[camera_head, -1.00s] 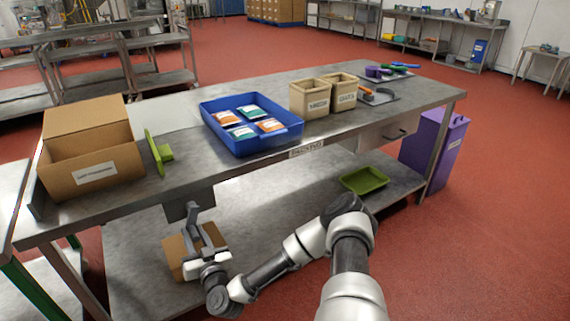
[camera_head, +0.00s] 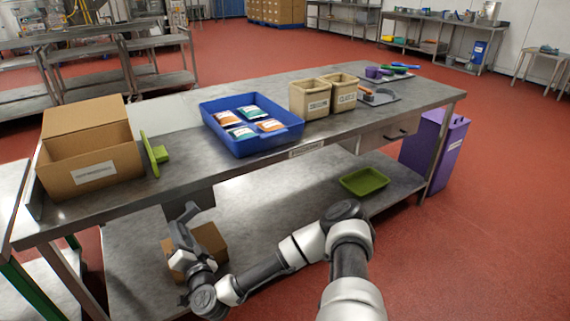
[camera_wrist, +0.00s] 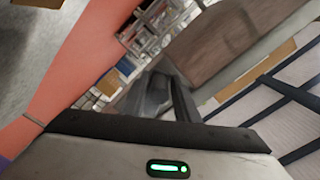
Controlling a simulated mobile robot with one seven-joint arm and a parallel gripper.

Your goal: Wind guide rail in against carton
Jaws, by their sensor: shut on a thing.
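The open brown carton (camera_head: 92,166) stands at the left end of the steel table. The green guide rail (camera_head: 152,156) stands upright just right of it, with a narrow gap that looks smaller towards the front. My gripper (camera_head: 184,222) is below the table's front edge, tilted left, beside a grey housing (camera_head: 203,198) under the tabletop. It is shut on what appears to be the crank handle, mostly hidden by the fingers. In the wrist view the dark fingers (camera_wrist: 168,95) show, but the held part is unclear.
A blue tray (camera_head: 252,142) with several packets and two beige bins (camera_head: 310,98) stand further right on the table. A brown box (camera_head: 210,238) sits on the lower shelf behind my gripper. A green tray (camera_head: 364,181) lies on that shelf at right.

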